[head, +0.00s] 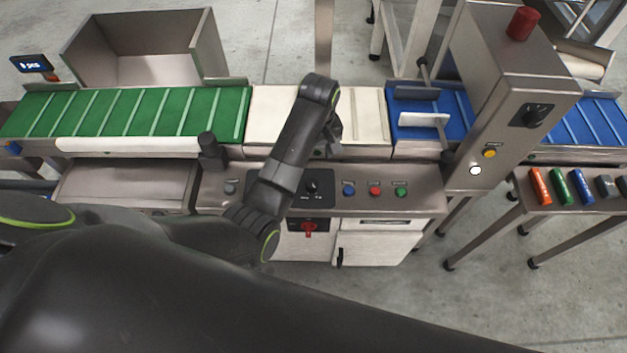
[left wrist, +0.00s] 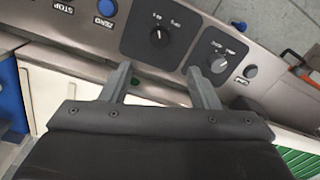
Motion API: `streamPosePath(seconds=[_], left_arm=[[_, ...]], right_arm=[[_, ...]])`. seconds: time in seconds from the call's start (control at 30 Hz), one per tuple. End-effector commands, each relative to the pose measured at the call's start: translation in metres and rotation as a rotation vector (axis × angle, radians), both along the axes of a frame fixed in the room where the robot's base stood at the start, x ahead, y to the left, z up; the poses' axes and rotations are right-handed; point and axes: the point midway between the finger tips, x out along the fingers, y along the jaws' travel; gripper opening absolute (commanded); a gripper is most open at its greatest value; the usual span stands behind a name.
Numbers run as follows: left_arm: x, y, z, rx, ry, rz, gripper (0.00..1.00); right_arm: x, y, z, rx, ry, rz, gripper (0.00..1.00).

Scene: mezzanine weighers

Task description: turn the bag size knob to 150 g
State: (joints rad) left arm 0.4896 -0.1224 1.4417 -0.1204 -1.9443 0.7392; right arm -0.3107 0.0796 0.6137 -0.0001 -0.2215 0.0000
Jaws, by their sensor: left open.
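A black knob (head: 312,187) with a white mark sits on a dark square plate on the control panel, partly behind my left arm in the head view. In the left wrist view this knob (left wrist: 158,34) shows with small labels too blurred to read surely. A second, round dial (left wrist: 218,64) is beside it; I cannot tell for certain which is the bag size knob. My left gripper (left wrist: 159,68) is open and empty, its fingers apart and short of the square-plate knob, which appears between and beyond the tips. In the head view the left gripper (head: 334,132) is above the cream belt. My right gripper is not seen.
Blue (head: 349,190), red (head: 375,191) and green (head: 400,191) buttons are beside the knob. A red switch (head: 309,228) is below. A green belt (head: 130,112) lies left, a blue belt (head: 435,112) right. A steel column (head: 500,80) carries another knob (head: 534,115).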

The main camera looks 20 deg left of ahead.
Motion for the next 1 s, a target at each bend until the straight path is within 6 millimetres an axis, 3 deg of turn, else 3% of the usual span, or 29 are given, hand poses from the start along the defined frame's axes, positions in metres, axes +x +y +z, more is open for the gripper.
streamPosePath(seconds=[0.3,0.5,0.7,1.0], left_arm=[[-0.003,0.003,-0.071,0.0,0.006,-0.001,0.55],[-0.004,0.004,-0.107,0.0,0.004,-0.001,0.55],[-0.004,0.005,-0.127,0.0,0.001,0.0,0.55],[-0.003,0.005,-0.133,0.0,0.0,0.0,0.55]], right_arm=[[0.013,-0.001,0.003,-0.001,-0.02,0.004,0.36],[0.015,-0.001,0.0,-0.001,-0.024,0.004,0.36],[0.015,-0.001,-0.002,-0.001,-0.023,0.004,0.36],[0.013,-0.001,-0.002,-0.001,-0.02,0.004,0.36]])
